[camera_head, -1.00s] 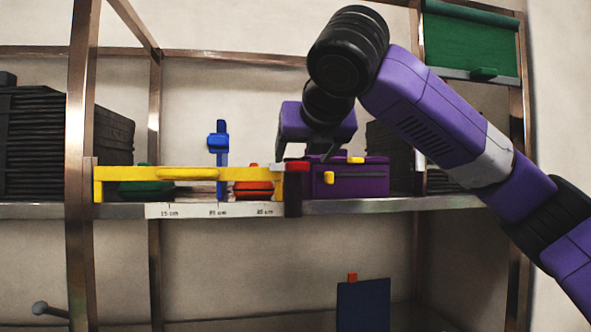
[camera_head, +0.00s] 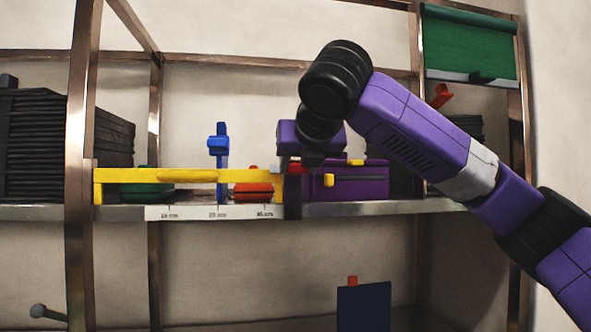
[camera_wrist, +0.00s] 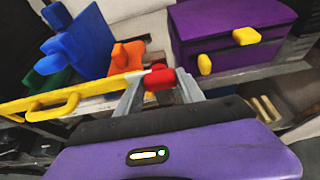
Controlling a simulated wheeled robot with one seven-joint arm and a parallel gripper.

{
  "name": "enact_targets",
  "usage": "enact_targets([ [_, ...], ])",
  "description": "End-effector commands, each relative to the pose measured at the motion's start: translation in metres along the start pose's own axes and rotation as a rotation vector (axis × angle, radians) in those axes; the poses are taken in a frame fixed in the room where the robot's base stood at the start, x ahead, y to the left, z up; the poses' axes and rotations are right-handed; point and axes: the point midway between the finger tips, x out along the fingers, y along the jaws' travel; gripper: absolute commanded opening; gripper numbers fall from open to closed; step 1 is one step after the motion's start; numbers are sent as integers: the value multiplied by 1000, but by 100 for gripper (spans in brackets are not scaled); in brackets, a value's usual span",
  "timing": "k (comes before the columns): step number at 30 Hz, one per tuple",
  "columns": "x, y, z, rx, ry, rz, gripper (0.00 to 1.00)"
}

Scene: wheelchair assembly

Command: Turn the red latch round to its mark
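The red latch (camera_wrist: 159,78) sits at the right end of the yellow bar (camera_wrist: 75,103). In the head view only a small part of the latch (camera_head: 297,168) shows beside my gripper; the rest is hidden. My gripper (camera_wrist: 160,76) is open, with one grey finger on each side of the latch. A narrow gap seems to remain beside the fingers; I cannot tell whether either touches it. In the head view my gripper (camera_head: 291,163) is at the dark post at the bar's right end. I cannot make out the latch's mark.
A purple box (camera_head: 350,182) with yellow catches stands just right of the latch. An orange-red piece (camera_head: 254,190), a blue upright piece (camera_head: 218,160) and a green piece (camera_head: 146,190) stand behind the yellow bar. The shelf edge (camera_head: 390,206) carries a printed scale at left.

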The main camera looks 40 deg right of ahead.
Motion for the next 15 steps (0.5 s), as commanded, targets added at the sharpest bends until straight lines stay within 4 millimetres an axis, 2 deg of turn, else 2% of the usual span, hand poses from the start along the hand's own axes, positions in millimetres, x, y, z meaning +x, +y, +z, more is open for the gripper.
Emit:
enact_targets([
  [1, 0, 0, 0, 0, 0, 0, 22],
  [4, 0, 0, 0, 0, 0, 0, 2],
  [5, 0, 0, 0, 0, 0, 0, 0],
  [8, 1, 0, -2, 31, 2, 14, 0],
  [15, 1, -3, -3, 266, 3, 111, 0],
])
